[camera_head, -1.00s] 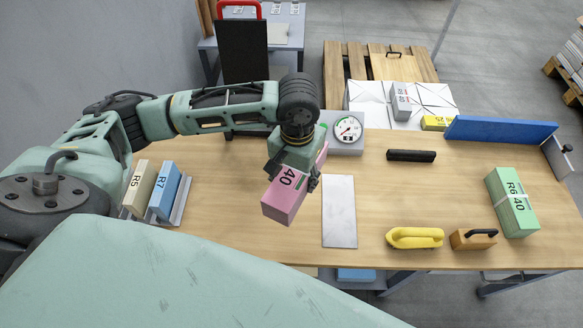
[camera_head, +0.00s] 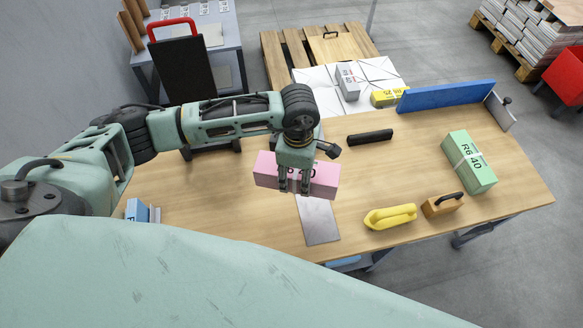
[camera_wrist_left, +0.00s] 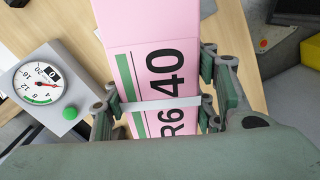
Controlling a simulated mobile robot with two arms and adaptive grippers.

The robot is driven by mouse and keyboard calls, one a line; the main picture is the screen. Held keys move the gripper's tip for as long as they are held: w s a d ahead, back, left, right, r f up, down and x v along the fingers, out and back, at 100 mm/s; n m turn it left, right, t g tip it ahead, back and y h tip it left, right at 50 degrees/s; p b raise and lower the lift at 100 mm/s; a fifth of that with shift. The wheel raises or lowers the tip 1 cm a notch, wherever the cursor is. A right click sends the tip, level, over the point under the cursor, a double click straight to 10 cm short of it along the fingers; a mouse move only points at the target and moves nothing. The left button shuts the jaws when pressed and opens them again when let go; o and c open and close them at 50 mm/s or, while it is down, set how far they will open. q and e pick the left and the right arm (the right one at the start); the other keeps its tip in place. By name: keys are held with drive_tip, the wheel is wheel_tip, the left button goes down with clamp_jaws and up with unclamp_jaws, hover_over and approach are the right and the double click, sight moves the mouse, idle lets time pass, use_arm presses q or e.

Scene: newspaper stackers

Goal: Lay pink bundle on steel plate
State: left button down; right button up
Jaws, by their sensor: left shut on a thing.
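The pink bundle (camera_head: 322,176) is held in my left gripper (camera_head: 294,190), above the table and over the far part of the steel plate. In the left wrist view the bundle (camera_wrist_left: 150,50) sits between the two fingers (camera_wrist_left: 160,104), with a pale band around it and the label R6 40. The steel plate (camera_head: 318,222) lies flat on the wooden table, its near part bare; its far end is hidden under the bundle and gripper. I cannot tell the exact gap between bundle and plate. My right gripper is not in view.
A yellow-handled tool (camera_head: 390,217) and a wooden block with black handle (camera_head: 442,205) lie right of the plate. A green bundle (camera_head: 468,162) is farther right, a black bar (camera_head: 370,137) behind. A dial scale (camera_wrist_left: 45,90) shows in the wrist view. A blue bundle (camera_head: 137,210) stands left.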

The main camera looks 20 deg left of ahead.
use_arm(q)
drive_tip(key=n, duration=0.2)
drive_tip(key=d+n, duration=0.1)
drive_tip(key=n, duration=0.2)
drive_tip(key=shift+w+d+f+n+p, duration=0.25)
drive_tip(key=shift+w+f+n+p, duration=0.05)
drive_tip(key=shift+f+n+p, duration=0.1)
drive_tip(key=n, duration=0.3)
drive_tip(key=shift+w+d+f+p, duration=0.15)
drive_tip(key=shift+d+f+p, duration=0.15)
drive_tip(key=shift+d, duration=0.1)
drive_tip(key=shift+d+f+n, duration=0.2)
drive_tip(key=shift+f+n, duration=0.05)
drive_tip(key=shift+n, duration=0.95)
drive_tip(key=n, duration=0.3)
drive_tip(key=d+f+n+p, duration=0.1)
drive_tip(key=n, duration=0.1)
drive_tip(key=shift+w+d, duration=0.1)
drive_tip(key=shift+w, duration=0.05)
drive_tip(key=n, duration=0.2)
drive_tip(key=d+f+n, duration=0.1)
drive_tip(key=n, duration=0.1)
drive_tip(key=n+p, duration=0.1)
drive_tip(key=n, duration=0.1)
drive_tip(key=shift+w+d+f+n, duration=0.15)
drive_tip(key=shift+n, duration=0.15)
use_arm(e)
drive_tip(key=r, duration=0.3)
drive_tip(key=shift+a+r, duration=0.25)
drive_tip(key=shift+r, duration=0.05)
